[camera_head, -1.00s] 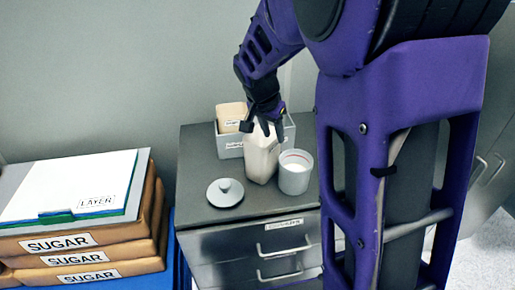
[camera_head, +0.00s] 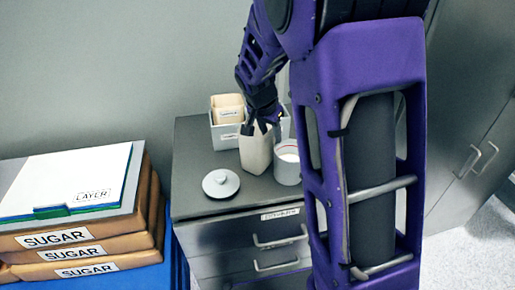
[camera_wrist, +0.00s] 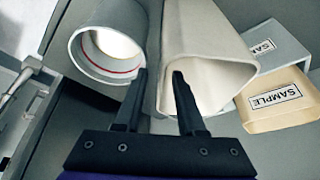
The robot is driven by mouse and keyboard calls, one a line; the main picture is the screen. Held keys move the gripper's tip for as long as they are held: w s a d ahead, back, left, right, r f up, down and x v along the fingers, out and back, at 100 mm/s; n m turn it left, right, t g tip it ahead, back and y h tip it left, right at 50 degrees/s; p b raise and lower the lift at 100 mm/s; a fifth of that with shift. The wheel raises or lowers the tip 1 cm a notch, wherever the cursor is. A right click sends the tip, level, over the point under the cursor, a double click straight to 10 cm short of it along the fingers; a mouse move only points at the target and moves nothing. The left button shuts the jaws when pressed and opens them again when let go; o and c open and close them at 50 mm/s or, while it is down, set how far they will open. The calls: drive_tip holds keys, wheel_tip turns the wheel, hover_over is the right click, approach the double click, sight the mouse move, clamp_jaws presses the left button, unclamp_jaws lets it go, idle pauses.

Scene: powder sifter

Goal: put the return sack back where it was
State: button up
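A cream, open-topped sack (camera_head: 255,153) stands upright on the grey cabinet top; no label shows on it, so I cannot confirm that it is the return sack. In the wrist view the sack (camera_wrist: 205,35) shows its square mouth towards me. My gripper (camera_head: 262,128) is at the sack's top. In the wrist view my gripper (camera_wrist: 159,73) has its fingers apart, one at the mouth and one outside, between sack and canister. A gap shows between the fingertips, with the sack's near wall between them. No firm grip is visible.
Behind is a grey bin (camera_head: 226,136) with a SAMPLE packet (camera_wrist: 279,104). SUGAR sacks (camera_head: 82,252) are stacked at left.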

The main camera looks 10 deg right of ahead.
drive_tip(key=shift+f, duration=0.1)
clamp_jaws()
idle(1.3)
